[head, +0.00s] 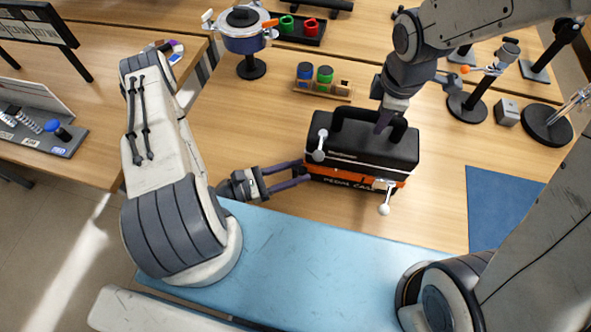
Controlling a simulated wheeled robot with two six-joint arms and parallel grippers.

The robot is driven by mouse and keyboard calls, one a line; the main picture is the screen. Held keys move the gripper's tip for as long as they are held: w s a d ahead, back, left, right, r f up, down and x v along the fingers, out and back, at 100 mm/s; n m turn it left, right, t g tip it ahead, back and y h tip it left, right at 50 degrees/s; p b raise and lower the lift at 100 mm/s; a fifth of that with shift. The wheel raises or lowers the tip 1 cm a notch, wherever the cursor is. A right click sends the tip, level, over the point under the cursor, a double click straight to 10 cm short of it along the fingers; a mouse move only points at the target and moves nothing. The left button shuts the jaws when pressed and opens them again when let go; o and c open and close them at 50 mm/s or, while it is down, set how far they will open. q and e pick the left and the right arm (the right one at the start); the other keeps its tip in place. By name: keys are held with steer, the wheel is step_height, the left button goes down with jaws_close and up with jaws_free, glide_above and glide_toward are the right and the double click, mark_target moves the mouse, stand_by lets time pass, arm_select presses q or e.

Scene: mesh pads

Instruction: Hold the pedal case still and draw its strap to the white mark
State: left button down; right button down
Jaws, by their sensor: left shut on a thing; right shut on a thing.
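The pedal case (345,160) stands on the wooden table, black above with an orange band and lettering low on its front. A thick black loop (347,113) arches over its top. White-knobbed levers stick out at its front left and front right. My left gripper (307,171) is at the case's lower left end, its fingers apart and shut against the case; their tips are partly hidden. My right gripper (383,121) reaches down from above and is shut at the right part of the loop; the exact contact is hidden. I cannot make out the white mark.
A blue mat (500,208) lies right of the case. Behind are a small rack of jars (323,82), a black tray with green and red rings (297,27), and a pot on a stand (243,32). Several stands fill the right back.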

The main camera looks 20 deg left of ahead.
arm_select(q)
steer(key=shift+s, duration=0.1)
arm_select(e)
steer(key=shift+s+f, duration=0.15)
steer(key=shift+f, duration=0.1)
arm_select(q)
steer(key=a, duration=0.7)
arm_select(e)
steer(key=shift+d, duration=0.1)
arm_select(q)
steer(key=c, duration=0.5)
jaws_free()
steer(key=shift+c, duration=0.2)
steer(key=v, duration=1.2)
